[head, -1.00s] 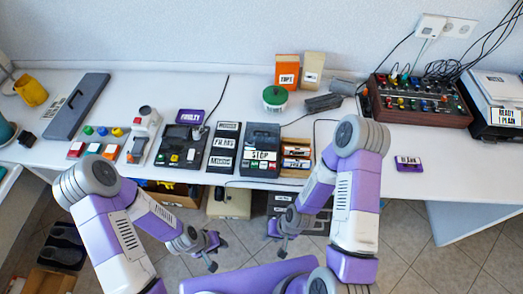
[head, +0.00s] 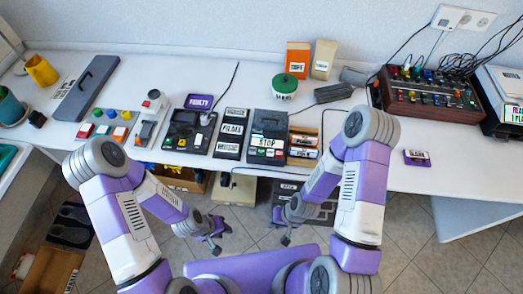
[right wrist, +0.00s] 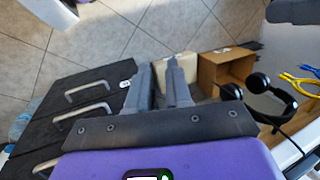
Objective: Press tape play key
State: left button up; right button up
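A dark tape player (head: 268,125) stands near the table's front edge. A white STOP label (head: 266,152) and small keys, one green, lie along its front. Which key is play is too small to read. My left gripper (head: 217,237) hangs low in front of the table, apart from everything; its fingers are too small to judge. My right gripper (head: 286,228) is also below the table edge, in front of the player and touching nothing. In the right wrist view its two grey fingers (right wrist: 160,84) have a narrow gap with nothing held between them.
Left of the player are a label panel (head: 231,134), another keyed device (head: 185,131) and coloured buttons (head: 103,131). Right of it is a cassette rack (head: 303,148). A purple cassette (head: 417,158) lies further right. Below the table are a brown box (right wrist: 226,71) and headphones (right wrist: 270,96).

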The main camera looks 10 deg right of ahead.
grip_shut()
dwell(1.4)
